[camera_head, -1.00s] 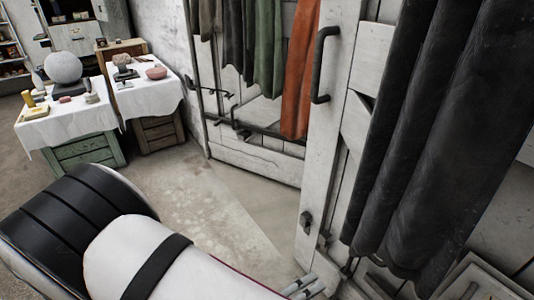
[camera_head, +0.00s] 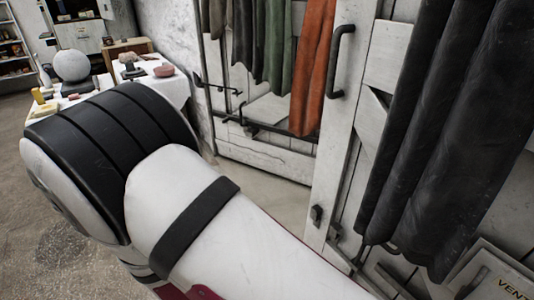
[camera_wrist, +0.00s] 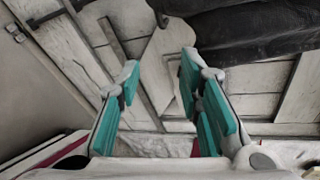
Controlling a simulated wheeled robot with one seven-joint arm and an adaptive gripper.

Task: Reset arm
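My gripper (camera_wrist: 160,85) shows in the wrist view with its teal-padded fingers spread apart and nothing between them. Beyond the fingers is white wooden planking (camera_wrist: 270,78) with dark cloth (camera_wrist: 250,30) at the top. In the head view, my white and black arm fills the lower left and middle, and the gripper itself is out of that picture.
A white plank door (camera_head: 335,150) with a dark handle (camera_head: 342,62) stands right of centre. Dark curtains (camera_head: 440,130) hang at the right. Green and orange cloths (camera_head: 312,70) hang behind. A plaster sphere (camera_head: 71,66) stands on a cloth-covered table at the far left.

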